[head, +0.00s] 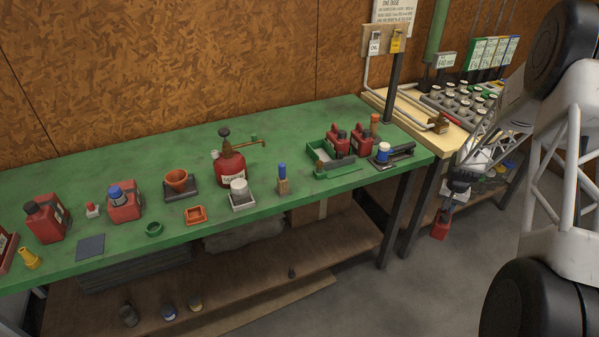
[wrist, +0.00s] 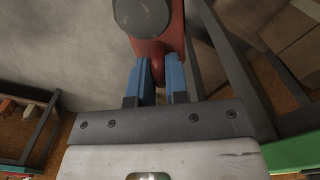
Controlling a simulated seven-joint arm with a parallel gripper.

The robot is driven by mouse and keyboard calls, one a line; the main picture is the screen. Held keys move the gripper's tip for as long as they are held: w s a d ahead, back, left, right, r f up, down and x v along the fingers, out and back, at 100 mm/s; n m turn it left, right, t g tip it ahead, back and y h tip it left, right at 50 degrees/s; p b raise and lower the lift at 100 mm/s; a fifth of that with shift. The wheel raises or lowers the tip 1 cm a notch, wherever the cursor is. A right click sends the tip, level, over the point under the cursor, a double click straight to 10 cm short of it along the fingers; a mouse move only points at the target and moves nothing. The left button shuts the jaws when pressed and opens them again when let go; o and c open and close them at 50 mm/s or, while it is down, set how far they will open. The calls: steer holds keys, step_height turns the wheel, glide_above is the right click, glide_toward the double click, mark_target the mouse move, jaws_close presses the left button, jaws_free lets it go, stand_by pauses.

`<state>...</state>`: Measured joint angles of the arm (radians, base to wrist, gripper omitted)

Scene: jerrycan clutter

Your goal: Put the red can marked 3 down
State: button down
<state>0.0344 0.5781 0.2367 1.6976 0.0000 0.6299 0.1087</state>
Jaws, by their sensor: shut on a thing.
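A small red can (head: 440,229) hangs below my gripper (head: 446,211) in the head view, off the right end of the green table and above the floor. In the wrist view the red can (wrist: 171,30) shows a round dark cap (wrist: 142,14). My gripper's blue fingers (wrist: 158,82) are shut on the can's red handle. No mark 3 can be read on it in either view. The can is clear of any surface in the head view.
The green table (head: 330,192) holds red cans (head: 47,222), a red safety can (head: 230,167) and a green tray (head: 318,152). A wooden bench (head: 408,103) with several bottles adjoins it. The table's front middle has bare patches. A table leg (head: 395,222) stands left of the held can.

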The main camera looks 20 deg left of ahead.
steer(key=s+a+f+n, duration=0.15)
steer(key=s+f, duration=0.25)
steer(key=f, duration=0.4)
steer(key=s+a+f, duration=0.2)
steer(key=s+f, duration=0.3)
steer(key=f, duration=0.2)
steer(key=w+a+r+n, duration=0.2)
steer(key=a+r, duration=0.4)
steer(key=r, duration=0.5)
steer(key=w+a+r+n, duration=0.1)
steer(key=w+a+r, duration=0.1)
steer(key=a+r, duration=0.6)
steer(key=w+a+r+n, duration=0.2)
steer(key=a+r, duration=0.3)
steer(key=r, duration=0.8)
steer(key=s+a+r+n, duration=0.2)
steer(key=s+a, duration=0.6)
steer(key=a, duration=0.4)
steer(key=s+a+r+n, duration=0.2)
steer(key=s+a+r, duration=0.2)
steer(key=s+a, duration=0.5)
steer(key=a, duration=0.4)
steer(key=shift+r, duration=0.2)
steer(key=shift+a, duration=0.15)
steer(key=w+a+f, duration=0.1)
steer(key=w+a, duration=0.7)
steer(key=w, duration=0.4)
steer(key=shift+w+f, duration=0.2)
steer(key=shift+w, duration=0.1)
steer(key=shift+w+a, duration=0.1)
